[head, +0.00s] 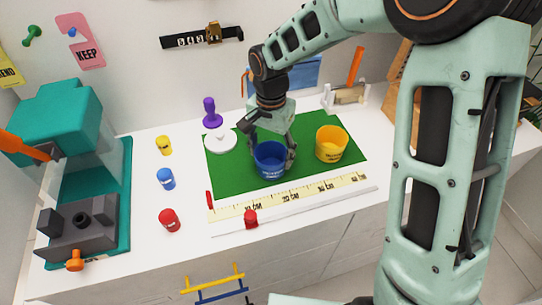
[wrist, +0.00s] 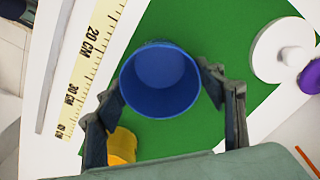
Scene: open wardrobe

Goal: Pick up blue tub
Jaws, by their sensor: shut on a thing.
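I cannot tell whether the tub's base touches the mat.
A yellow tub (head: 331,144) stands close to the right on the mat. A yellow ruler (head: 290,198) lies along the front. A white disc (head: 220,141) and purple-handled stamp (head: 211,112) are behind left. Yellow, blue and red small jars stand left, beside a teal machine (head: 60,120).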

